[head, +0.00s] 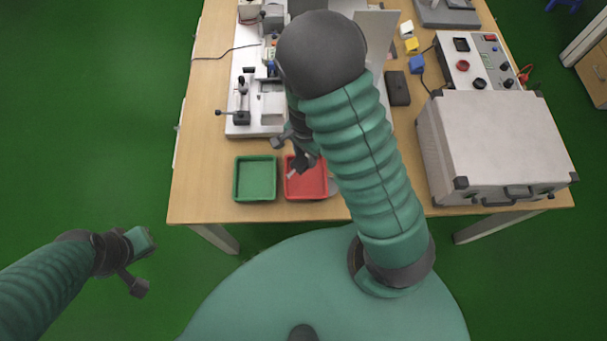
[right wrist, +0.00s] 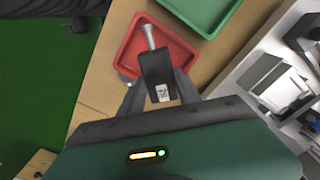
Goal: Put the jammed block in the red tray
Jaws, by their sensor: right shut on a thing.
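The red tray (head: 318,188) lies at the front edge of the wooden table, right of a green tray. My right gripper (head: 301,164) hangs over the red tray's left part in the head view. In the right wrist view it is shut on a dark block (right wrist: 156,68) with a white label and a metal pin, held between its fingers. The pin points over the red tray (right wrist: 180,52), whose visible floor is otherwise empty. The height above the floor is hard to tell. My left gripper (head: 140,264) is open and empty, off the table at the lower left.
The green tray (head: 255,196) is empty, just left of the red one. A white test rig (head: 240,130) stands behind the trays. A large grey case (head: 495,140) fills the table's right. Small yellow and blue blocks lie near a control box (head: 465,50).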

